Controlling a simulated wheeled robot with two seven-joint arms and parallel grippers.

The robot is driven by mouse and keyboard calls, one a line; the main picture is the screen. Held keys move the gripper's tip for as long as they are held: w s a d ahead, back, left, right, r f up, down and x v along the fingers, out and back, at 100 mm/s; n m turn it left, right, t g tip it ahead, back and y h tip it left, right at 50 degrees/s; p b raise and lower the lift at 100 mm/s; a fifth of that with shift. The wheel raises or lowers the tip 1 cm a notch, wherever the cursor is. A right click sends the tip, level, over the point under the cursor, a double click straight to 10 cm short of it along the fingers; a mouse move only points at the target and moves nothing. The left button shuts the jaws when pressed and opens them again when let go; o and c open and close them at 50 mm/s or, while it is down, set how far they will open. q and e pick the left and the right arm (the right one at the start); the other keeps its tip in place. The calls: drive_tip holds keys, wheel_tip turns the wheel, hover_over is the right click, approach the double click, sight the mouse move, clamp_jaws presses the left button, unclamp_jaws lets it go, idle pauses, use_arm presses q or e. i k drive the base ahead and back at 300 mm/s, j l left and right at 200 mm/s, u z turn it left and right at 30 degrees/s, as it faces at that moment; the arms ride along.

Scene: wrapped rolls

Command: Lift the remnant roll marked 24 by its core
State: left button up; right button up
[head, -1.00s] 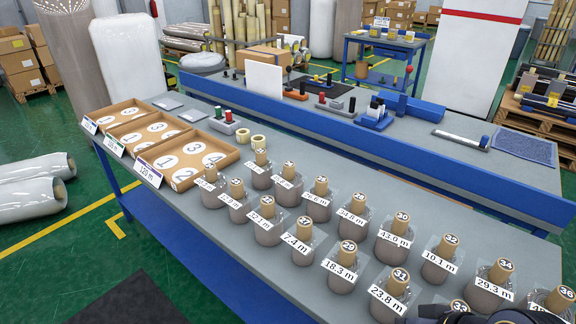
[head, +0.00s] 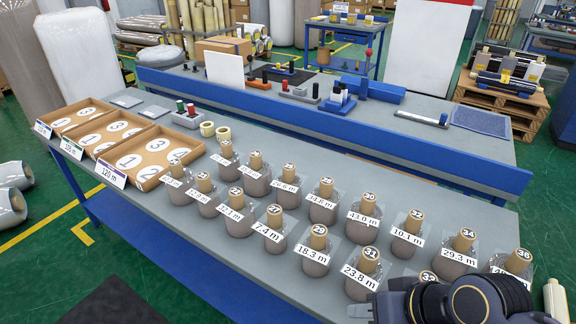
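The rolls stand upright in two rows on the grey table, each a grey wrapped body with a tan core and a white length tag. The roll that I take for 24 (head: 257,181) is second from the left in the back row; its number is too small to read surely. Its core (head: 256,162) stands up free, and nearer rolls partly hide its body. My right gripper (head: 366,309) is at the bottom edge, well to the right of and nearer than that roll. Its fingers are barely visible, so its opening is unclear. My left gripper is not in view.
Neighbouring rolls, such as 29 (head: 315,263) and 31 (head: 362,286), crowd the table. Tan numbered trays (head: 148,182) stand at the left. A blue rail (head: 330,122) runs along the back. A bare strip of table lies behind the back row.

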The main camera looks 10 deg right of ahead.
sight(179, 178)
drive_tip(key=z, duration=0.3)
drive_tip(key=i+j+z, duration=0.15)
drive_tip(key=j+z, duration=0.15)
drive_tip(key=i+j+z, duration=0.15)
drive_tip(key=j+z, duration=0.5)
drive_tip(key=i+j, duration=0.1)
drive_tip(key=j, duration=0.5)
drive_tip(key=i+j+z, duration=0.1)
drive_tip(key=j, duration=0.5)
drive_tip(key=i+j+z, duration=0.1)
drive_tip(key=j, duration=0.5)
